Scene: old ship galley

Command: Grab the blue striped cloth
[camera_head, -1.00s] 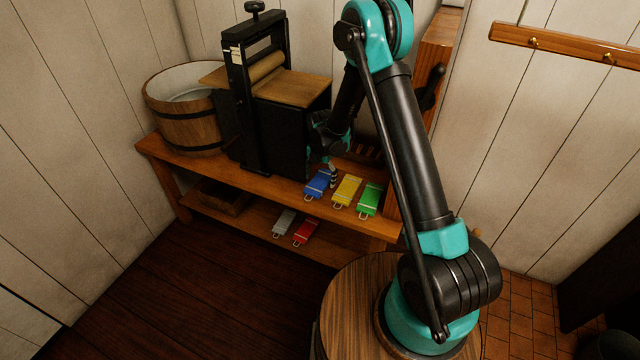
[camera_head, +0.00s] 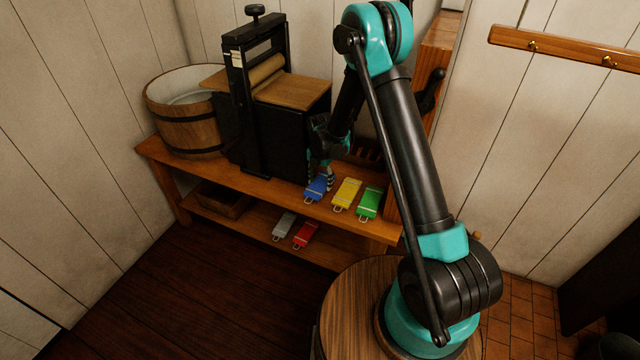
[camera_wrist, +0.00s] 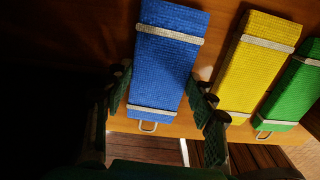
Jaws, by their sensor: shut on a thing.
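The blue striped cloth (camera_head: 316,190) is a folded blue block with pale bands across it and a loop at its front end. It lies on the wooden bench top, left of a yellow one (camera_head: 346,193) and a green one (camera_head: 369,203). My gripper (camera_head: 323,173) is down at the blue cloth and hides its far part. In the wrist view the blue cloth (camera_wrist: 165,75) lies between the two dark fingers of my gripper (camera_wrist: 163,86), which is shut on it. The yellow cloth (camera_wrist: 255,65) is close beside the right finger.
A black roller press (camera_head: 285,115) stands left behind the cloths, with a wooden tub (camera_head: 183,122) further left. A grey folded cloth (camera_head: 284,225) and a red one (camera_head: 305,235) lie on the lower shelf. The bench's front edge is close to the cloths.

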